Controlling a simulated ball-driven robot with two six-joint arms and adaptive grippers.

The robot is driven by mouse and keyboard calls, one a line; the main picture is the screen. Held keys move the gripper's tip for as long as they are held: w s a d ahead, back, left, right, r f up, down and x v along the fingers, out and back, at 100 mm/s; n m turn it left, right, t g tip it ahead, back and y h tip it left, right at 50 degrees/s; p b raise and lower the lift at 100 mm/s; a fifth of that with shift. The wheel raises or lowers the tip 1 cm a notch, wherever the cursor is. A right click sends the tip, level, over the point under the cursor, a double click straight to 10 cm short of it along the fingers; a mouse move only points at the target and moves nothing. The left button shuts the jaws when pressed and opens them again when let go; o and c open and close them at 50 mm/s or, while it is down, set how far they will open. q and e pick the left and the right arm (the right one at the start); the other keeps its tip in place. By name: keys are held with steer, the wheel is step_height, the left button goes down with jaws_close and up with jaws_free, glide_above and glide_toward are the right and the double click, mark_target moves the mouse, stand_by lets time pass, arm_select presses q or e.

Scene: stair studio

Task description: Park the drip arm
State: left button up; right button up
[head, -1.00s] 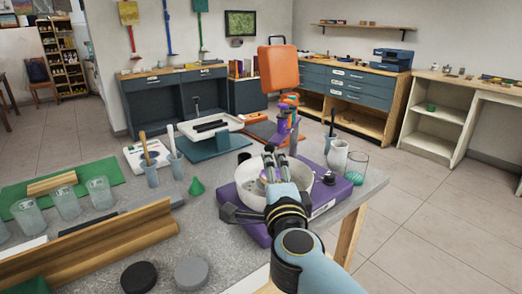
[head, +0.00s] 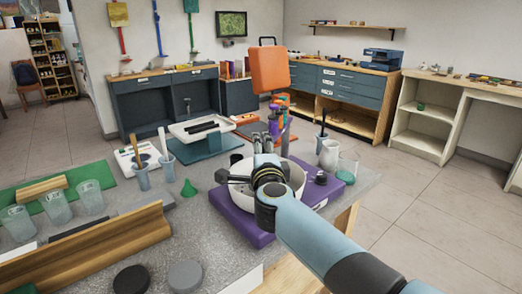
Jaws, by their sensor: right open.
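A purple base (head: 245,225) stands on the grey table with a white bowl (head: 297,180) on it. Behind the bowl rises a slim upright with purple and orange parts (head: 274,124) and a grey rod (head: 286,138); it looks like the drip arm, but my gripper and the clutter hide how it joins. My right gripper (head: 261,143) is over the bowl's far side, fingers pointing away, apart and with nothing seen between them. I cannot tell whether it touches the upright. My forearm hides much of the bowl. My left gripper is out of view.
A wooden moulding (head: 90,246) lies in front. An orange panel (head: 270,69) rises behind.

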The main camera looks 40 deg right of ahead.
jaws_close()
steer(key=shift+f, duration=0.1)
stand_by(0.4)
